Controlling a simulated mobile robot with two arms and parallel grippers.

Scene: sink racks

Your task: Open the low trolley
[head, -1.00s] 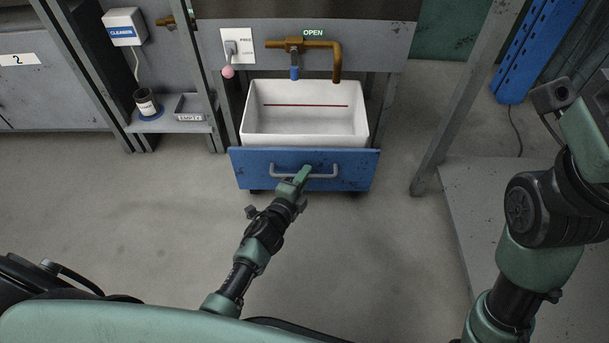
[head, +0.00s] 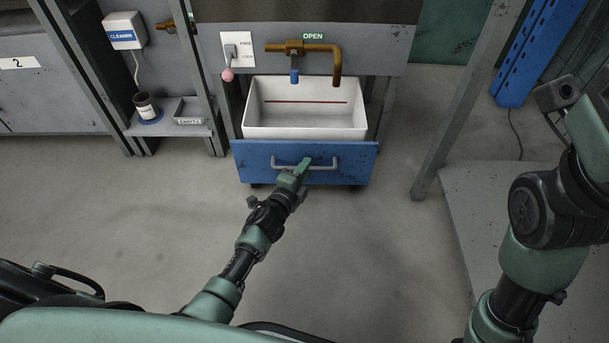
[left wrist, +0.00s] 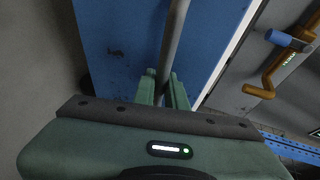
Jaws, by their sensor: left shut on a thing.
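The low trolley has a blue front (head: 262,170) with rust specks and a grey bar handle (head: 325,167). A white basin (head: 300,131) with a red line inside sits behind the front, its top open to view under the tap. My left gripper (head: 303,168) is at the middle of the handle. In the left wrist view, the fingers of my left gripper (left wrist: 162,88) are on either side of the handle bar (left wrist: 174,42), shut on it, with the blue front (left wrist: 130,40) behind. My right arm shows at the right, but its gripper is not in view.
A brass tap (head: 315,47) with an OPEN label hangs above the basin. A panel with a pink-knobbed lever (head: 228,75) is to its left. A grey post (head: 440,145) and low platform (head: 475,195) stand at the right. The floor (head: 380,240) before the trolley is clear.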

